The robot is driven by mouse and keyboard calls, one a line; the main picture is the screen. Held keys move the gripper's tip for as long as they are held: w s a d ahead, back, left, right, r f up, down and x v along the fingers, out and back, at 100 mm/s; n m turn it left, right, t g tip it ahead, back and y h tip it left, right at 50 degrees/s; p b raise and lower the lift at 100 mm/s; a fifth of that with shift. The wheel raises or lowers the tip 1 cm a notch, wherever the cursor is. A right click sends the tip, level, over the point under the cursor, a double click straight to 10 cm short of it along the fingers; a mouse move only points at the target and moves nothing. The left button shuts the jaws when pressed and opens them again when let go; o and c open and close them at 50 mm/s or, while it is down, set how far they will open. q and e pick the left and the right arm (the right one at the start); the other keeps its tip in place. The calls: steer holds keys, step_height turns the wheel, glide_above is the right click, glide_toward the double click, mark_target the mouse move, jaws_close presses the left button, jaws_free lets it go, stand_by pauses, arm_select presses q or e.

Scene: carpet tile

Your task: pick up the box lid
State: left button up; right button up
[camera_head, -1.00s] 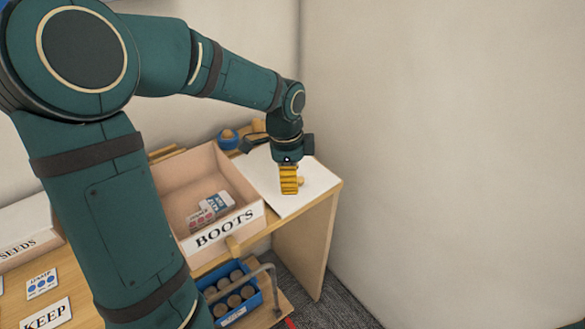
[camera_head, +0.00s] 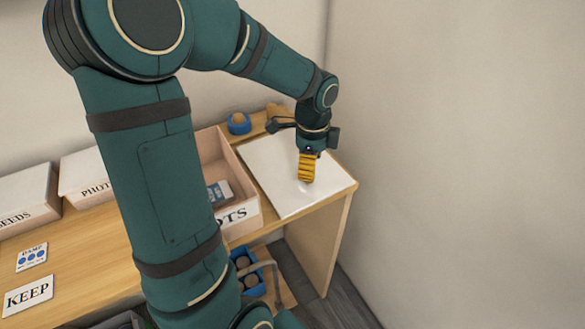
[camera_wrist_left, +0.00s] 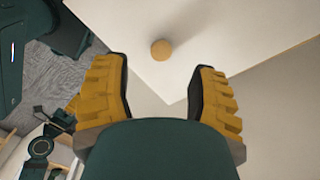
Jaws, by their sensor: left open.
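The box lid (camera_head: 272,172) is a flat white panel lying on the right end of the wooden desk. In the left wrist view the lid (camera_wrist_left: 215,30) shows a round wooden knob (camera_wrist_left: 161,49). My left gripper (camera_head: 306,180) points down over the lid, and its yellow fingers hide the knob in the head view. In the left wrist view the fingers (camera_wrist_left: 161,98) are wide apart with nothing between them; the knob appears beyond the fingertips, between their lines. Small yellow parts at lower left there look like my right gripper (camera_wrist_left: 66,113), too small to read.
A pinkish open box labelled BOOTS (camera_head: 243,217) stands left of the lid, with small cartons inside. A blue round item (camera_head: 239,124) is behind. White boxes (camera_head: 25,198) and a KEEP card (camera_head: 28,296) are at left. A wall is at right.

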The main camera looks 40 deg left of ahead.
arm_select(q)
steer(key=f, duration=0.2)
steer(key=f+b, duration=0.2)
steer(key=f, duration=0.1)
steer(key=shift+s+a+f, duration=0.1)
steer(key=shift+a+f, duration=0.15)
steer(key=shift+f, duration=0.1)
steer(key=shift+r, duration=0.1)
jaws_close()
